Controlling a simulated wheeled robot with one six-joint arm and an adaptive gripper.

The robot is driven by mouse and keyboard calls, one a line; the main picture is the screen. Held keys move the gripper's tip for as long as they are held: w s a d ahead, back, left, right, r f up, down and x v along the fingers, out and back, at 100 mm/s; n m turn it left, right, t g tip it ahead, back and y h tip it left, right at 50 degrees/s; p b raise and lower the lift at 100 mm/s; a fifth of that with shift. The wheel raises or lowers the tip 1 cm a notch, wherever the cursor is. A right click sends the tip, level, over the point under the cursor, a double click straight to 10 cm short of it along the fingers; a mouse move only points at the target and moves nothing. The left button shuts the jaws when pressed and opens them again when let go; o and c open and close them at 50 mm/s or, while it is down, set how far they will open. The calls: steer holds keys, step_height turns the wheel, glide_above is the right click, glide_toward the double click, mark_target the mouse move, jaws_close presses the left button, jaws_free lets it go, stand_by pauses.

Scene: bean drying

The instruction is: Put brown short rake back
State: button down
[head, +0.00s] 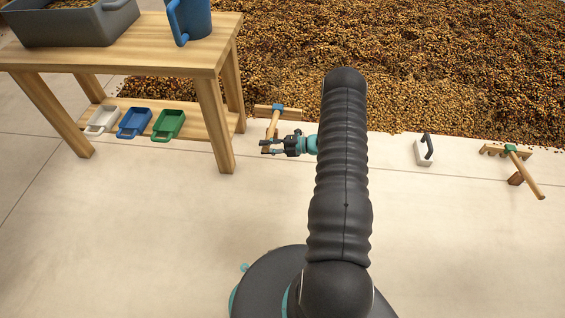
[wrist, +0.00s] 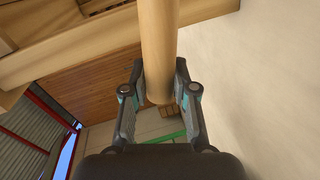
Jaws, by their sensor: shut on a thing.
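A short brown wooden rake with a blue collar (head: 276,120) is just right of the table in the head view. Its crossbar is by the edge of the bean bed and its handle runs down toward my gripper (head: 268,147). My gripper is shut on the handle. In the wrist view the round handle (wrist: 158,40) stands between the two fingers and its end shows there. The rake's head is out of the wrist view. I cannot tell whether the crossbar touches the beans or the floor.
A wooden table (head: 140,43) holds a grey bin (head: 75,28) and a blue jug (head: 190,20). White, blue and green scoops (head: 168,125) lie on its low shelf. A white block with a dark handle (head: 424,152) and a green-collared rake (head: 525,173) are right. The front floor is clear.

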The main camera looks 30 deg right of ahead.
steer(key=s+d+f+b, duration=0.1)
steer(key=s+d+f, duration=0.1)
steer(key=s+f, duration=0.4)
steer(key=shift+d+f, duration=0.4)
steer(key=shift+f, duration=0.4)
steer(key=c, duration=0.9)
jaws_free()
steer(key=shift+f, duration=0.1)
